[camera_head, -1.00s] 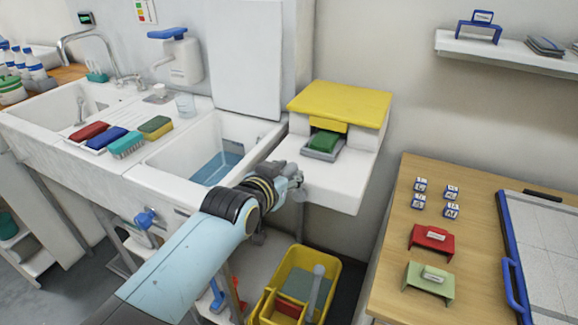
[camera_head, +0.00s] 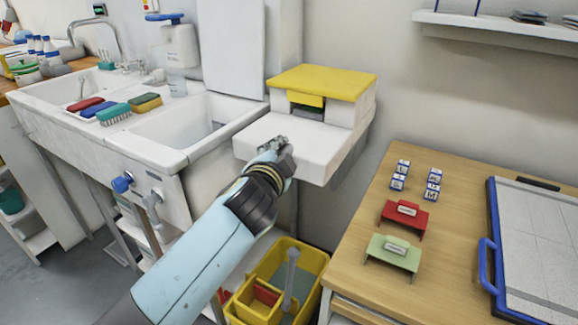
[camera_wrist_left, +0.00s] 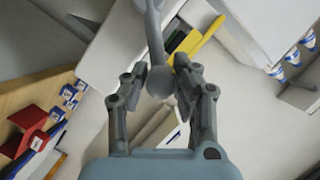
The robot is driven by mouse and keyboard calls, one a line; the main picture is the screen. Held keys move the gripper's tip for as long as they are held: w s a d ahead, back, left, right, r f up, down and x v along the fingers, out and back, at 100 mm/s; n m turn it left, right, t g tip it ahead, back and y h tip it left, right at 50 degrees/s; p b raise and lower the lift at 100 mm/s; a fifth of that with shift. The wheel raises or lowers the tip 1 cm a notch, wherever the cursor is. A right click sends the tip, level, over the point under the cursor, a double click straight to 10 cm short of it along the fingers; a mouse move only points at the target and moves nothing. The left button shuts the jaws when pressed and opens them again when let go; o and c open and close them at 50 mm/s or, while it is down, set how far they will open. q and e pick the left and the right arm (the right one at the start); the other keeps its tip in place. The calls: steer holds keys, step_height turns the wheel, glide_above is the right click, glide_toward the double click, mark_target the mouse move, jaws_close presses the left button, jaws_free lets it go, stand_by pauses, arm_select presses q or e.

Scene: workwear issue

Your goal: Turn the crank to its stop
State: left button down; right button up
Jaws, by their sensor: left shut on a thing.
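A grey crank arm (camera_wrist_left: 155,42) with a rounded knob end comes down from the top of the left wrist view. My left gripper (camera_wrist_left: 160,78) is shut on the knob, one finger on each side. In the head view my left gripper (camera_head: 273,148) is at the front left of the white machine (camera_head: 320,150) with the yellow lid (camera_head: 325,80). The crank cannot be told apart from the gripper there. A dark green thing (camera_head: 306,108) shows in the opening under the machine's yellow flap (camera_head: 305,98). My right gripper is not in view.
A white sink (camera_head: 165,125) with brushes and sponges is at the left. A yellow bucket (camera_head: 312,262) with a grey handle stands below the machine. A wooden table (camera_head: 350,240) at the right carries small blocks, red and green stands and a blue-framed board (camera_head: 535,240).

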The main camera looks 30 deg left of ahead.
arm_select(q)
steer(key=shift+d+f+m+b, duration=0.2)
steer(key=shift+f+m+b, duration=0.15)
steer(key=shift+f, duration=0.15)
steer(key=shift+d, duration=0.1)
steer(key=shift+s+d+f+b, duration=0.15)
steer(key=shift+f+b, duration=0.1)
steer(key=shift+b, duration=0.4)
steer(key=shift+d+f, duration=0.15)
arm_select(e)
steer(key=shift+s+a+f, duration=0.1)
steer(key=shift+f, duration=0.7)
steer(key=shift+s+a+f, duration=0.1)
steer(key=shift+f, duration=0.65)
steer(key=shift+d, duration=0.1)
arm_select(q)
steer(key=c, duration=1.1)
jaws_free()
steer(key=shift+o, duration=0.2)
